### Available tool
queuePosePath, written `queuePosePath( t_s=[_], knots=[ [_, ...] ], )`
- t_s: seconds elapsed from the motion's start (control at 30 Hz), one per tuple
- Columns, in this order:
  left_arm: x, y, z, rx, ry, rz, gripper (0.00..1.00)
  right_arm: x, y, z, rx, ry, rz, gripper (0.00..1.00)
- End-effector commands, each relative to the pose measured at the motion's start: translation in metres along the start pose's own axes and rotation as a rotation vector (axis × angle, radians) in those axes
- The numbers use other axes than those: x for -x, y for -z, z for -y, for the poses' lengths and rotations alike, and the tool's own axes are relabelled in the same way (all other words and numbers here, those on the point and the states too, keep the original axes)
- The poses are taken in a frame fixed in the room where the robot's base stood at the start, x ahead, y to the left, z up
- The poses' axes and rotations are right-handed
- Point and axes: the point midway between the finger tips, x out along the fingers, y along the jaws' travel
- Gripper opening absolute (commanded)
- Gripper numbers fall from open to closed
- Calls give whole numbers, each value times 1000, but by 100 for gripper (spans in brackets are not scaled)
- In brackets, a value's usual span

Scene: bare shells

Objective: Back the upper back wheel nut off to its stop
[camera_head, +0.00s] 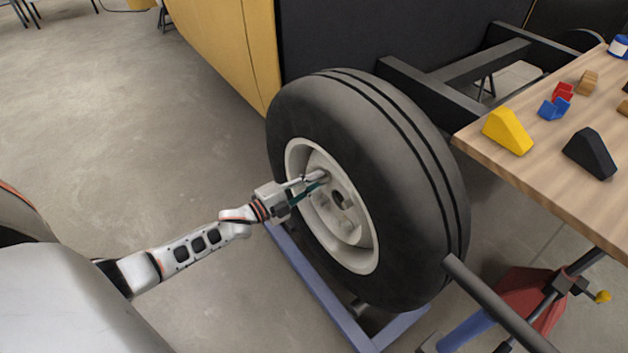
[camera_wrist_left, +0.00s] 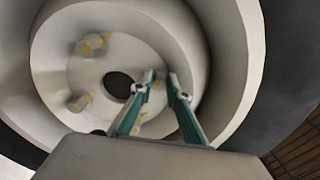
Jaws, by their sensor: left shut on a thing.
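The wheel (camera_head: 415,150) stands upright, with a pale rim and a recessed hub face (camera_head: 338,222). My left gripper (camera_head: 319,178) reaches into the rim at the upper part of the hub. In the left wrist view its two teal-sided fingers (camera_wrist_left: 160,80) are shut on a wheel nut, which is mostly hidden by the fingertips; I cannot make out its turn. Other wheel nuts with yellow marks show on the hub: one at the upper left (camera_wrist_left: 92,44), one at the left (camera_wrist_left: 80,102). My right gripper is not in view.
A wooden table (camera_head: 550,190) at the right carries a yellow wedge (camera_head: 508,131), a black wedge (camera_head: 590,153) and small blocks. A blue floor frame (camera_head: 310,283) lies under the wheel. A red stand (camera_head: 525,290) is at lower right. The floor at left is clear.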

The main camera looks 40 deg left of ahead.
Motion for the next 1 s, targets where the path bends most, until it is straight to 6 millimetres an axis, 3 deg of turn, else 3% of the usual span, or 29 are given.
queuePosePath(
  t_s=[0.4, 1.0],
  knots=[
    [0, 1, -1, 253, 0, -1, 0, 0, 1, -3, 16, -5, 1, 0],
    [0, 1, -3, 318, -1, -1, 0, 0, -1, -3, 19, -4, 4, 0]
  ],
)
